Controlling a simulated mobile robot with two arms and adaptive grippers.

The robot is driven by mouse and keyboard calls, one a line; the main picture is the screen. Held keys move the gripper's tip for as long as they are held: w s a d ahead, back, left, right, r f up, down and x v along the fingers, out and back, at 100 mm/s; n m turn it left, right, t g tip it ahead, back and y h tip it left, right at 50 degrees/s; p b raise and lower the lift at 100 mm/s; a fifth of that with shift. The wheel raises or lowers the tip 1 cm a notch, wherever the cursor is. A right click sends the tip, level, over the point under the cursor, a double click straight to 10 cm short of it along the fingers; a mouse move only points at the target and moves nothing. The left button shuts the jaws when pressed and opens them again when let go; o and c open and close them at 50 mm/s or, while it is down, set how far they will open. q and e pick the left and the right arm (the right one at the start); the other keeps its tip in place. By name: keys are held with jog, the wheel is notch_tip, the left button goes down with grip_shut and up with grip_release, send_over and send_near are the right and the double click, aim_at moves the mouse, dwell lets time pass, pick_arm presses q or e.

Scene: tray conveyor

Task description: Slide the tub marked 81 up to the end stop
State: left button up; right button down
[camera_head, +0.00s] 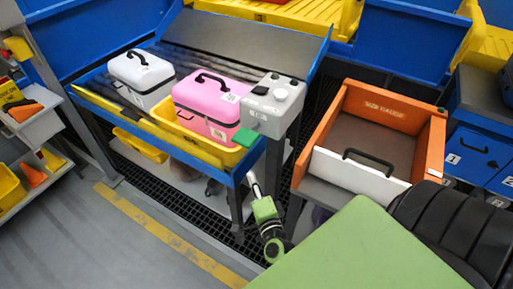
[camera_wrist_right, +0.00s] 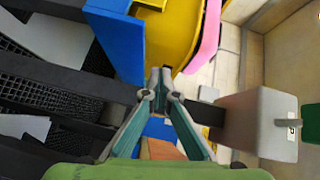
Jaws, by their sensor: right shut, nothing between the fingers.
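In the head view, a pink tub (camera_head: 207,103) with a black handle sits in a yellow tray (camera_head: 187,137) on the blue-framed conveyor (camera_head: 237,178). A white tub (camera_head: 141,76) with a black handle stands to its left. Both carry small labels that I cannot read, so I cannot tell which is 81. My right gripper (camera_head: 252,182) is below the conveyor's front right corner, apart from the tubs. In the right wrist view its fingers (camera_wrist_right: 161,78) are together and empty, near the blue frame (camera_wrist_right: 122,40); the yellow tray (camera_wrist_right: 172,30) and a pink edge (camera_wrist_right: 206,40) show beyond. My left gripper is out of view.
A grey box (camera_head: 272,106) with knobs and a green piece (camera_head: 245,137) stands at the conveyor's right end; it is also in the wrist view (camera_wrist_right: 245,120). An open orange drawer box (camera_head: 395,108) stands to the right. Clear floor (camera_head: 130,245) lies left of my arm.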

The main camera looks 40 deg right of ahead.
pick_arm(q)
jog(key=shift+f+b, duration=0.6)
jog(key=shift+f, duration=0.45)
pick_arm(e)
jog(key=w+d+r+m+h, duration=0.2)
jog(key=w+d+r+m, duration=0.1)
jog(key=w+d, duration=0.4)
jog(key=shift+w+d+r, duration=0.15)
jog(key=shift+w+r, duration=0.4)
jog(key=shift+w, duration=0.35)
jog(key=shift+w+a, duration=0.25)
jog(key=shift+w, duration=0.45)
jog(key=shift+w+a, duration=0.2)
jog(key=shift+w, duration=0.45)
jog(key=shift+w+a, duration=0.25)
jog(key=shift+w, duration=0.45)
jog(key=shift+s, duration=0.1)
